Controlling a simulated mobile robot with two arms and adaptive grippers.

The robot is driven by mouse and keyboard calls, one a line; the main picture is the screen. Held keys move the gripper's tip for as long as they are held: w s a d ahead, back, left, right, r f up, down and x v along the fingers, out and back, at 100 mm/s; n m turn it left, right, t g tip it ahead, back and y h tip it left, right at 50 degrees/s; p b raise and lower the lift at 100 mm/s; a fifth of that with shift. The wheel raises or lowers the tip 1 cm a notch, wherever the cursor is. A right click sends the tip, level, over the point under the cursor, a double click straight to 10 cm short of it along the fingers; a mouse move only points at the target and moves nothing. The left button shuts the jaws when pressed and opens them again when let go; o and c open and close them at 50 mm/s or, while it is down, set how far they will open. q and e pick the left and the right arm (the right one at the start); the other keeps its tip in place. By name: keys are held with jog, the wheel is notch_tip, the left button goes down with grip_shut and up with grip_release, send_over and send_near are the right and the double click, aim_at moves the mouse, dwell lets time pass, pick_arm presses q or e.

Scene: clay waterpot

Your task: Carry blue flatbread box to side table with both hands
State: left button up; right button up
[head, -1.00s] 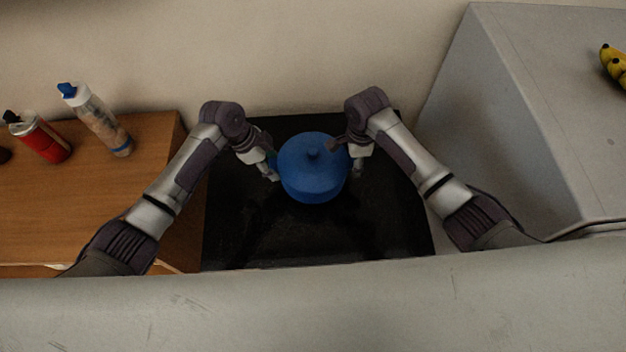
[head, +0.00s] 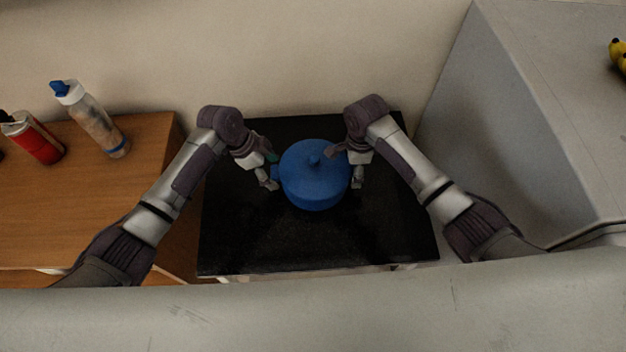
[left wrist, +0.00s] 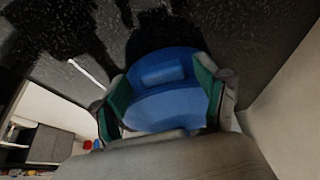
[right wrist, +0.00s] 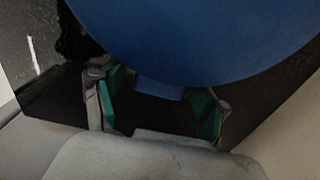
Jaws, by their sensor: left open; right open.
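The blue flatbread box (head: 315,181) is round and lidded, with a knob on top. It is upright over the black top of a small table (head: 318,245); I cannot tell whether it touches. My left gripper (head: 267,178) is open at the box's left side. In the left wrist view, blue box parts (left wrist: 165,108) lie between its green-padded fingers (left wrist: 162,95). My right gripper (head: 357,177) is open at the box's right side. In the right wrist view, a blue side tab (right wrist: 160,90) of the box lies between its fingers (right wrist: 160,110), with gaps on both sides.
The front of the black tabletop is clear.

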jog(key=shift+r, duration=0.1)
pick_arm(q)
jog(key=v, duration=1.1)
pick_arm(e)
notch_tip(320, 180, up, 12)
dwell(0.4)
